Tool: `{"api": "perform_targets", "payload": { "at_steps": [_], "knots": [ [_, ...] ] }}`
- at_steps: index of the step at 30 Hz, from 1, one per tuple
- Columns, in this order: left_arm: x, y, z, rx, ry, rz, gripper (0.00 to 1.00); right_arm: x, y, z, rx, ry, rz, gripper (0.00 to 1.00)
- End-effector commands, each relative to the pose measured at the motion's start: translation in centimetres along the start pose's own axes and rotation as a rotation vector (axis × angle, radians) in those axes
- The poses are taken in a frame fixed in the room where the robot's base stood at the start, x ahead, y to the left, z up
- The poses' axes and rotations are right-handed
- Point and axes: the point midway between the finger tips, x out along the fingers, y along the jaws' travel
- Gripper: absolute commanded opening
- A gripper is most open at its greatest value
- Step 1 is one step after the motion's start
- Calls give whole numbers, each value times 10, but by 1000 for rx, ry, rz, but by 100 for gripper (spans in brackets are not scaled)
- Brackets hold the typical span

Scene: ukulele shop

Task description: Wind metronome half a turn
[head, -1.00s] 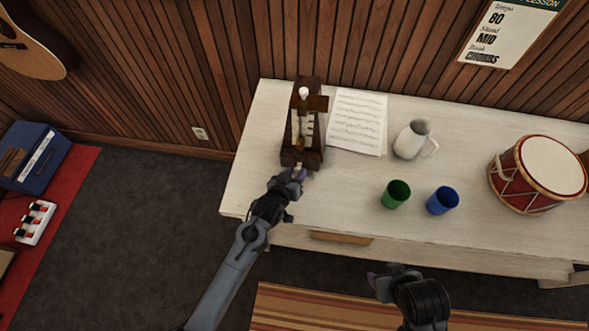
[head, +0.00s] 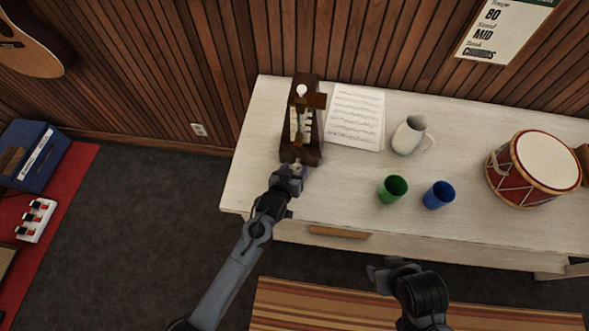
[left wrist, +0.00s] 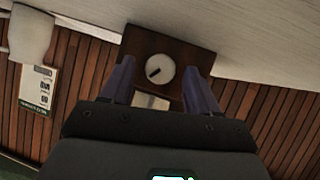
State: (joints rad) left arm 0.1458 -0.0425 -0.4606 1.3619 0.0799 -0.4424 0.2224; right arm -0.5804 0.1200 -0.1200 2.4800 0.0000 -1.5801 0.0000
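The brown wooden metronome (head: 303,128) stands upright at the left end of the white table. In the left wrist view I face its dark wooden side (left wrist: 186,50), with a round pale winding knob (left wrist: 167,67) marked by a dark slanted line. My left gripper (head: 294,168) is at the metronome's near side, low down. In the left wrist view its two purple-grey fingers (left wrist: 160,67) are apart, one on each side of the knob, with visible gaps. I cannot tell how far they reach over it. My right gripper (head: 378,277) hangs in front of the table, away from the metronome; its fingers are unclear.
Sheet music (head: 355,118) lies right of the metronome. A white pitcher (head: 408,137), a green cup (head: 393,189), a blue cup (head: 438,195) and a red drum (head: 533,168) stand further right. The tabletop left of the metronome (head: 250,160) is clear.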

Motion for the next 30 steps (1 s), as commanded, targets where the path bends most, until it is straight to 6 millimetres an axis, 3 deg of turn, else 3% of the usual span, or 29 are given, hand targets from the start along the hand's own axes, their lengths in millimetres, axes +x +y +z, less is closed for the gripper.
{"api": "perform_targets", "payload": {
  "at_steps": [11, 30],
  "knots": [
    [-8, -1, 0, 0, 1, -1, 60, -1, 0, 0, 0, 0, 0, 54],
    [-98, 0, 0, 0, 0, 0, 60, -8, 0, -2, 0, 0, 0, 54]
  ]
}}
